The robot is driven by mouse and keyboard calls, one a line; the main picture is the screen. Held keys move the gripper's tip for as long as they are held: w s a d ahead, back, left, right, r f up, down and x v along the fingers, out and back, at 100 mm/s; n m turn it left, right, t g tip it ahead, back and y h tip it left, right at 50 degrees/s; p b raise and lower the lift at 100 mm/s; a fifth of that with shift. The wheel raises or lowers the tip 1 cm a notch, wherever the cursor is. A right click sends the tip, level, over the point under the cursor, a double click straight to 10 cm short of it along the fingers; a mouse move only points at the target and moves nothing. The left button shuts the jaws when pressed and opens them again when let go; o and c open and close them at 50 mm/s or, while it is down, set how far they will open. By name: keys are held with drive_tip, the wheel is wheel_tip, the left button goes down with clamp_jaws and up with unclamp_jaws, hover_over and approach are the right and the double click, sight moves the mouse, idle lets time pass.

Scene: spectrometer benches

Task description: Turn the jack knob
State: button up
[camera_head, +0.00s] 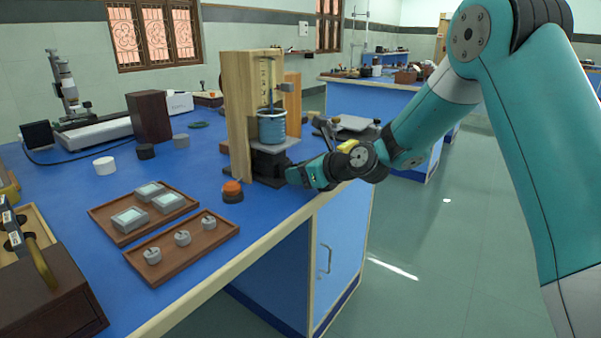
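The jack (267,165) is a dark stand with a grey top plate at the foot of a wooden frame, near the right edge of the blue bench. A blue beaker (271,127) rests on its plate, with a thin rod hanging down into it. My gripper (292,176) comes in from the right, its tip at the jack's right side. The jack knob cannot be made out and seems hidden by my gripper. The fingers are too small and dark to show whether they are open or shut, or whether they touch the knob.
The wooden frame (238,115) stands upright around the beaker. A round orange-topped item (232,189) sits in front of the jack. Two wooden trays (143,232) with small blocks and weights lie at front left. The bench edge is just below my gripper; open floor lies right.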

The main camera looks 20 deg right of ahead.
drive_tip(key=shift+c, duration=1)
drive_tip(key=shift+r+n+p, duration=0.1)
drive_tip(key=shift+n+p, duration=0.2)
drive_tip(key=shift+p, duration=0.1)
drive_tip(key=shift+t+h, duration=0.3)
drive_tip(key=shift+t, duration=0.1)
drive_tip(key=o, duration=0.9)
drive_tip(key=p+v, duration=0.1)
drive_tip(key=v, duration=1.6)
drive_tip(key=shift+s+d+p, duration=0.15)
drive_tip(key=shift+d+p, duration=0.05)
drive_tip(key=shift+p, duration=0.15)
